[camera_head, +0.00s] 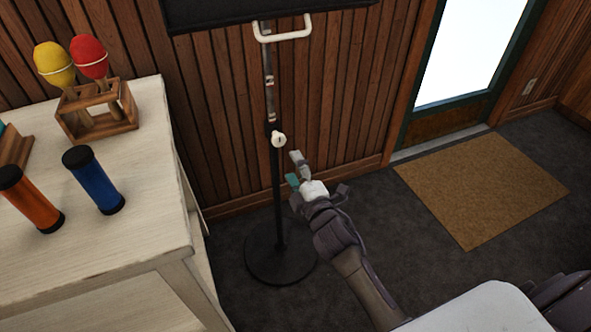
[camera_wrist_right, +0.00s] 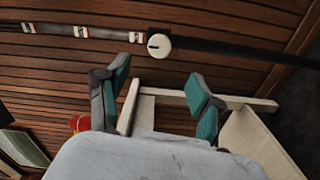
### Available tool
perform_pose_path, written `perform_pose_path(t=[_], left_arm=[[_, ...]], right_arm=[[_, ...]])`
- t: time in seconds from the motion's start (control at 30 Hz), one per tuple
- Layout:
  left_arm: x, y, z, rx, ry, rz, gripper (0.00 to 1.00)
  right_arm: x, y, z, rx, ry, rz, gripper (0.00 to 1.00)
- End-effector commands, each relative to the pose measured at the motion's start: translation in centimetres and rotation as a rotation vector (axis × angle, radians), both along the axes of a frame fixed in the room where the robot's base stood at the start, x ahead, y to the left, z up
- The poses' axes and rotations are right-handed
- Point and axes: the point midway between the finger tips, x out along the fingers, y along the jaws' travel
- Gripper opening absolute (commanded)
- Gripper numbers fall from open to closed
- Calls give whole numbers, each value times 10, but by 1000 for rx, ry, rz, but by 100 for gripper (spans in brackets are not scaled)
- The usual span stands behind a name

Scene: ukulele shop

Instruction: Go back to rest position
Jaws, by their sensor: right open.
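My right gripper (camera_head: 300,172) is in front of a black stand, left of the doormat in the head view. In the right wrist view its two teal-padded fingers (camera_wrist_right: 158,98) are spread apart with nothing between them. The stand's pole (camera_head: 276,190) rises from a round black base (camera_head: 280,252) and has a white knob (camera_head: 279,139). The knob also shows beyond the fingers in the right wrist view (camera_wrist_right: 158,45). I cannot tell whether the gripper touches the stand. My left gripper is not in view.
A pale wooden table (camera_head: 110,240) at left holds an orange cylinder (camera_head: 30,200), a blue cylinder (camera_head: 94,181) and a wooden rack (camera_head: 97,110) with yellow and red maracas. A brown doormat (camera_head: 480,188) lies before a door. Dark carpet between stand and mat is clear.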

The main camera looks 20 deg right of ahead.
Motion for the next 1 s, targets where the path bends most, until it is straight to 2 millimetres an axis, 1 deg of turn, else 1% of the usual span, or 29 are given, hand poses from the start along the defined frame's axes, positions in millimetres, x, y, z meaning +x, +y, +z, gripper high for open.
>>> perform_pose_path(t=[0.13,0.53,0.63,0.67,0.77,0.8,0.87,0.9,0.97,1.0], left_arm=[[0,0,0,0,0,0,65],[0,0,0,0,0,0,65],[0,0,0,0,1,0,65],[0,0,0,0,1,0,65],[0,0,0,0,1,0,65],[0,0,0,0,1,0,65],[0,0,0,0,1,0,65],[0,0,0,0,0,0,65],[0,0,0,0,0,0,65],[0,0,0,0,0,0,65]], right_arm=[[-5,0,0,0,0,0,66],[-5,0,0,0,0,0,66],[-7,-2,-7,22,23,-8,66],[-10,-3,-14,42,46,-16,66],[-27,-11,-52,168,173,-68,66],[-38,-14,-73,240,245,-102,66],[-60,-19,-110,361,370,-166,66],[-78,-21,-135,444,458,-217,66],[-107,-22,-168,559,581,-294,66],[-126,-22,-187,625,654,-346,66]])
